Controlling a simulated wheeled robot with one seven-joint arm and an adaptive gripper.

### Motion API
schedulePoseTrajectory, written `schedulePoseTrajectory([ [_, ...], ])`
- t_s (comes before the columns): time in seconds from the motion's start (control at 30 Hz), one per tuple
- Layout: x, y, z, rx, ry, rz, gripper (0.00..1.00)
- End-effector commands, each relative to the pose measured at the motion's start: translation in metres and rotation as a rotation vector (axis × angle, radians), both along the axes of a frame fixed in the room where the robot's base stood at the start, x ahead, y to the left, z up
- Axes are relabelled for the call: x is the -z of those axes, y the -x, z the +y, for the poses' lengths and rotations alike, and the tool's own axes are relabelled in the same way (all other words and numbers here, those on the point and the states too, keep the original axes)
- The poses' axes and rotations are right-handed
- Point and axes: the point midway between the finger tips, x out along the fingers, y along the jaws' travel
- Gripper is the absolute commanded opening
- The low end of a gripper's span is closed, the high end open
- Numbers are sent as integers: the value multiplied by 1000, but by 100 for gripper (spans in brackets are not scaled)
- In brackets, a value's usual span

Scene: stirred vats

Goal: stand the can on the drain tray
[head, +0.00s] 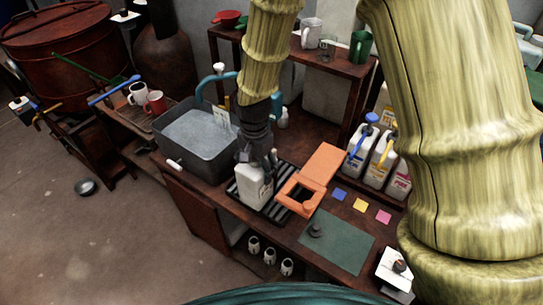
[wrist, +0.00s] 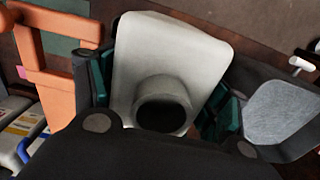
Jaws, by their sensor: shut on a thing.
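The can is a pale grey-white jug (head: 252,188) with its open mouth on top. In the head view it is upright at the black ribbed drain tray (head: 240,195), over its left part; I cannot tell whether its base touches the tray. My gripper (head: 258,168) comes down from above and is shut on the can. In the wrist view the can (wrist: 170,60) fills the middle, its round dark mouth facing the camera, with a green-padded finger on each side. Part of the tray is hidden behind the can.
An orange hinged-lid box (head: 321,163) stands right beside the tray. A grey basin (head: 165,149) with a blue tap is at the left. Several labelled jugs (head: 362,145) stand at the back right. A green mat (head: 345,248) and coloured cards lie to the right.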

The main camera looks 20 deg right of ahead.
Motion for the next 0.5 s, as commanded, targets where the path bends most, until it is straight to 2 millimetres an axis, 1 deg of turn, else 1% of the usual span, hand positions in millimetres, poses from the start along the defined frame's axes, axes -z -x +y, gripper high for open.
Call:
schedulePoseTrajectory([
  [0.1, -1, -19, -16, 3, -3, 0, 36],
  [0.3, 3, -47, -44, 2, -3, 0, 36],
  [0.5, 7, -67, -62, 1, -1, -2, 36],
])
